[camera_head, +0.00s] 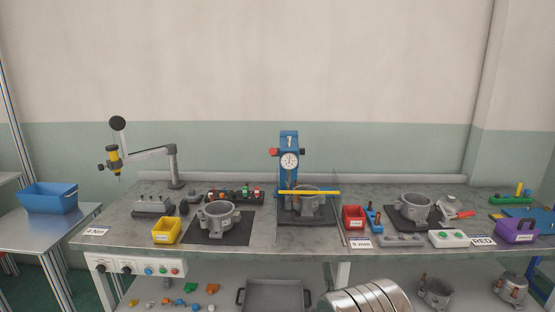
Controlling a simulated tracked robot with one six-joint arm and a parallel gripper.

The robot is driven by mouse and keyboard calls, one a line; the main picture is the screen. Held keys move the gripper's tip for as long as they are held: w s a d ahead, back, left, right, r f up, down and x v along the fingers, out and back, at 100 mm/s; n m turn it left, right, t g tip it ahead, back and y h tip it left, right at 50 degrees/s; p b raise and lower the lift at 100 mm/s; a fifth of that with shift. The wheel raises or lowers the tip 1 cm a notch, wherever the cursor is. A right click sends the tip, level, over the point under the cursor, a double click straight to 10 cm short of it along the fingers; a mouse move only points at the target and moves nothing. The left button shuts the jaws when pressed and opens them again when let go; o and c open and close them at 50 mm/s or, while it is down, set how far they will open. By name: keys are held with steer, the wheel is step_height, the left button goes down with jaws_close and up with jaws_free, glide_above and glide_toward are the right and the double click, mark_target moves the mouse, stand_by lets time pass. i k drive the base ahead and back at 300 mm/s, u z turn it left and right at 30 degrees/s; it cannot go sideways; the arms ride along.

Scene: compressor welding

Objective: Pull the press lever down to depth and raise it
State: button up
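The press (289,141) is a blue upright column standing at the middle back of the bench, with a round white dial gauge (289,160) on its front. A red knob (273,152) sticks out at its left and a smaller dark reddish end shows at its right. Which part is the lever, and its angle, are too small to tell. A grey metal housing (308,205) stands on the dark base under the press, behind a yellow bar (310,192) that partly covers it.
Grey housings on dark mats stand left (218,215) and right (415,206) of the press. A yellow bin (166,231) and red bin (354,217) are near the front. A jointed arm fixture (150,153) stands at left. A clear panel seems to stand around the press.

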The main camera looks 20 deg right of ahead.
mark_target(274, 151)
steer(key=k, duration=0.8)
steer(key=z, duration=0.1)
steer(key=i, duration=1.4)
steer(key=u, duration=0.75)
steer(key=i, duration=0.55)
steer(key=u, duration=0.4)
